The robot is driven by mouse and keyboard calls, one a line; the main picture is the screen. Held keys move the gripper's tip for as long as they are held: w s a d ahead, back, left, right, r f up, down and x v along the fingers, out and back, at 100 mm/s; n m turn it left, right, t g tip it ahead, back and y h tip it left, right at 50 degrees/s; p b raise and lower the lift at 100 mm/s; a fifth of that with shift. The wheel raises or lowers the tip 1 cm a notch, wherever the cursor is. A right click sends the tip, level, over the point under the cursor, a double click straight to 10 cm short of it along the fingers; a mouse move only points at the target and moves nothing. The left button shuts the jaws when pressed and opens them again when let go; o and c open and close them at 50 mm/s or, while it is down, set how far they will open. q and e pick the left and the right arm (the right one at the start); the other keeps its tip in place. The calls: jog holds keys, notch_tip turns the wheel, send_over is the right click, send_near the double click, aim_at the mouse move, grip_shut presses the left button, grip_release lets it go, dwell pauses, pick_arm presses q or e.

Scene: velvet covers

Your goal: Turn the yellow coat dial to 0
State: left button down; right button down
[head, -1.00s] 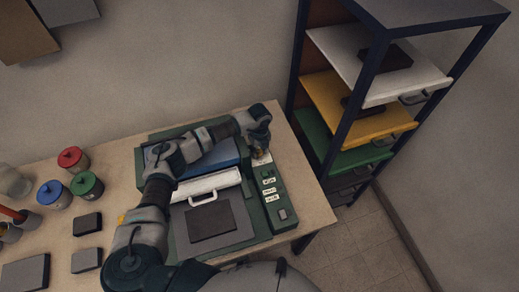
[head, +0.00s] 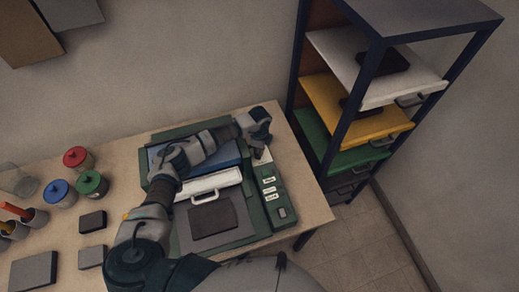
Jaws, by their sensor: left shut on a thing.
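A green machine (head: 247,236) stands on the table, with a control strip (head: 279,196) along its right side carrying small white labels and a grey button. My left arm reaches across the machine's blue part (head: 224,161). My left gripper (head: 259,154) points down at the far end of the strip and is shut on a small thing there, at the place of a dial. The gripper hides the dial, so its colour and setting cannot be read. A white labelled plate (head: 266,157) shows beside the fingers. My right gripper is not in view.
A dark-framed rack (head: 366,85) with white, yellow and green shelves stands to the right of the table. Red (head: 76,158), blue (head: 57,192) and green (head: 91,184) lidded jars and several dark blocks are on the left. A white handled tray (head: 207,191) sits on the machine.

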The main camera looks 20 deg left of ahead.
pick_arm(q)
jog(key=shift+w+r+n, duration=0.2)
jog(key=shift+n, duration=0.1)
dwell(0.4)
jog(key=c, duration=0.9)
grip_release()
jog(key=shift+o, duration=0.5)
jog(key=shift+f, duration=0.15)
jog(key=shift+r, duration=0.3)
notch_tip(320, 180, up, 11)
